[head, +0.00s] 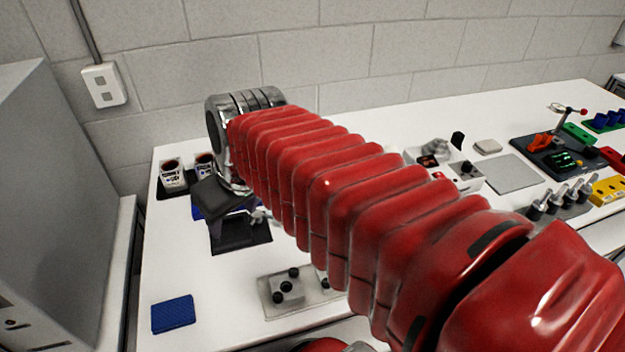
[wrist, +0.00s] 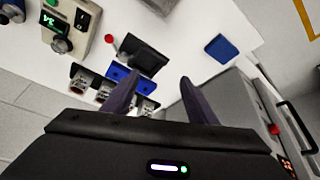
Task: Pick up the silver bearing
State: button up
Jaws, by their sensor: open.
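I cannot clearly make out the silver bearing in either view. In the head view a small silvery part (head: 259,216) shows beside my gripper, at the black pad (head: 246,243); I cannot tell if it is the bearing. My gripper (head: 233,226) points down over the left part of the white table and partly hides what is behind it. A blue tray (wrist: 121,75) and a black pad (wrist: 143,54) lie beyond the fingertips there.
Labelled containers (head: 172,173) stand at the back left. A blue pad (head: 173,314) lies at the front left. A grey block with black knobs (head: 287,290) is at the front. Devices and a grey plate (head: 512,173) are on the right. A grey cabinet (head: 62,190) borders the left.

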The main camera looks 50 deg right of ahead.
jog(key=w+d, duration=0.1)
jog(key=d, duration=2.7)
jog(key=shift+w+r, duration=0.2)
jog(key=shift+d, duration=0.1)
jog(key=x, duration=0.8)
jog(key=shift+f, duration=0.35)
jog(key=shift+x, duration=2.6)
jog(key=shift+s+a, duration=0.2)
jog(key=shift+a, duration=0.05)
jog(key=shift+c, duration=0.4)
